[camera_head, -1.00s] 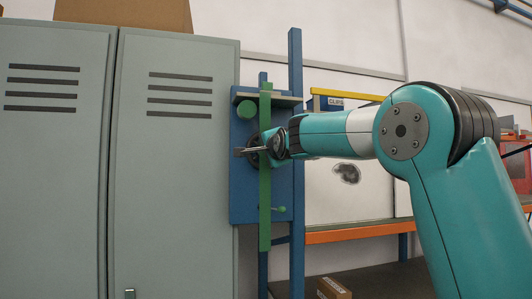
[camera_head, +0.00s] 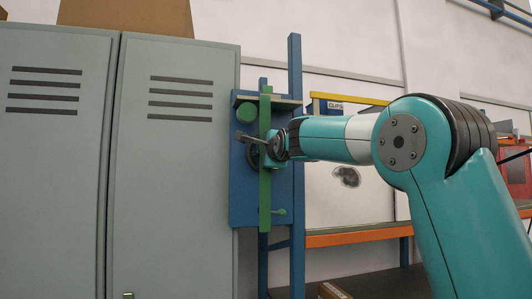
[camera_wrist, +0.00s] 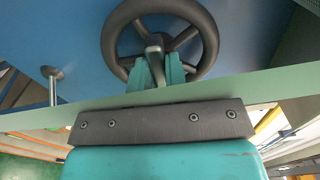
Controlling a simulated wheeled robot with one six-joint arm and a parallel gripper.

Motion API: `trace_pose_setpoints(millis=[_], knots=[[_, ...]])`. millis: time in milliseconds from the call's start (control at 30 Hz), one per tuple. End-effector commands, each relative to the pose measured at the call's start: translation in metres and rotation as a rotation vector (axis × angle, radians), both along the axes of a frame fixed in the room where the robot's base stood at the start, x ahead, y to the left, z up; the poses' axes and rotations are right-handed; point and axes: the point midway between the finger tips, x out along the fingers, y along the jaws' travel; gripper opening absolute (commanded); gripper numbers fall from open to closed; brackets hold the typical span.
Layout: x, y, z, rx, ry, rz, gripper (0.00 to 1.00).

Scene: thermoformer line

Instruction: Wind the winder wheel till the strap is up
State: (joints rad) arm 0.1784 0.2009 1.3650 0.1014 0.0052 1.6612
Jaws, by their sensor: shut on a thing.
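The winder wheel (camera_wrist: 204,38), dark with spokes, is mounted on a blue panel (camera_head: 240,205). In the head view the wheel is mostly hidden. The green strap (camera_head: 265,195) hangs vertically in front of the panel, its lower end near the panel's bottom edge. In the wrist view, my gripper (camera_wrist: 158,66) is shut on a grey handle (camera_wrist: 154,42) in front of the wheel's middle. In the head view my gripper (camera_head: 274,148) is partly hidden at the strap's right side. A grey bar (camera_head: 243,136) sticks out left of the strap.
A green roller (camera_head: 247,111) and a small green lever (camera_head: 279,211) sit on the panel. Grey lockers (camera_head: 175,190) stand close on the left. An orange-edged shelf (camera_head: 350,237) is on the right. A cardboard box (camera_head: 335,291) lies low down.

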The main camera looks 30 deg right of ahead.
Motion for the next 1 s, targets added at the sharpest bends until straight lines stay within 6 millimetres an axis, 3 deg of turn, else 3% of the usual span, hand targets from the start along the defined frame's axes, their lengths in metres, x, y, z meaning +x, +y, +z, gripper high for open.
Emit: trace_pose_setpoints(millis=[333,733,1000], knots=[[-0.0001,-0.0005,-0.0014,0.363,-0.105,-0.001,0.0],[0.0,-0.0005,-0.0011,0.44,-0.127,-0.001,0.0],[0.0,-0.0005,-0.0011,0.765,-0.222,-0.002,0.0]])
